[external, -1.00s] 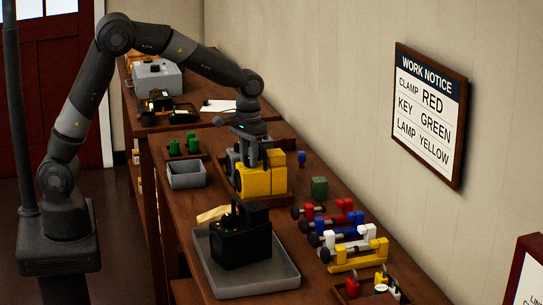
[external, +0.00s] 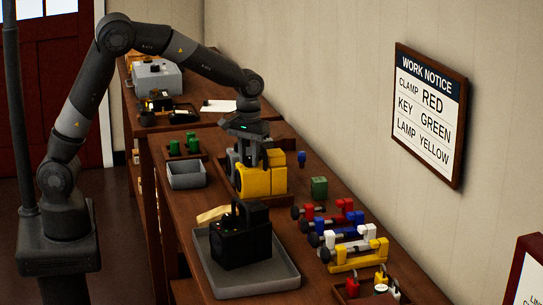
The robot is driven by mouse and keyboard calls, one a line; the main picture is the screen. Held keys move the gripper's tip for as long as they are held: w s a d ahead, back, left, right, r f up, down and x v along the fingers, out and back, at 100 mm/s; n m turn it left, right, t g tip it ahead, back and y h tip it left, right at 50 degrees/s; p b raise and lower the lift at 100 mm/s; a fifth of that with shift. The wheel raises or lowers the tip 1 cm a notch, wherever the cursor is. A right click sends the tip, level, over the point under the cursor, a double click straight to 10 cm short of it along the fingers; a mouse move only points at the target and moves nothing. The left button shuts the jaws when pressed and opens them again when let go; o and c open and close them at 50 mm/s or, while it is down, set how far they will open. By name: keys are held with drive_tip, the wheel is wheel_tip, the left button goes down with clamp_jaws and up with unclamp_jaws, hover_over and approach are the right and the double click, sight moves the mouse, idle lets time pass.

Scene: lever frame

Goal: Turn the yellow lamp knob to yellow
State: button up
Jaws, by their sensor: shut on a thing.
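The yellow lamp (external: 262,181) is a blocky yellow body with grey and dark parts on its left side, standing in a low brown tray (external: 289,200) on the bench. My gripper (external: 250,158) points down at the lamp's top left and is shut on the knob there. The knob itself is hidden by the fingers and too small to make out, so its setting cannot be read. The work notice (external: 430,115) on the wall reads clamp red, key green, lamp yellow.
A black lamp-like box (external: 241,244) stands in a grey tray (external: 280,284) in front. Red, blue, white and yellow lever pieces (external: 347,235) lie at right. A green block (external: 319,187), a grey bin (external: 187,174) and green pieces (external: 184,146) are nearby.

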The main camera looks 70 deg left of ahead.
sight(248, 158)
drive_tip(key=o, duration=1)
drive_tip(key=m, duration=0.6)
wheel_tip(248, 158, up, 11)
drive_tip(key=s+r+m+t, duration=0.1)
drive_tip(key=s+r+t, duration=0.1)
drive_tip(key=s, duration=1.1)
drive_tip(key=s+r+m+t, duration=0.2)
drive_tip(key=s, duration=1)
drive_tip(key=shift+s+t, duration=0.3)
drive_tip(key=shift+s, duration=0.1)
drive_tip(key=shift+a+r, duration=0.1)
drive_tip(key=shift+r, duration=0.05)
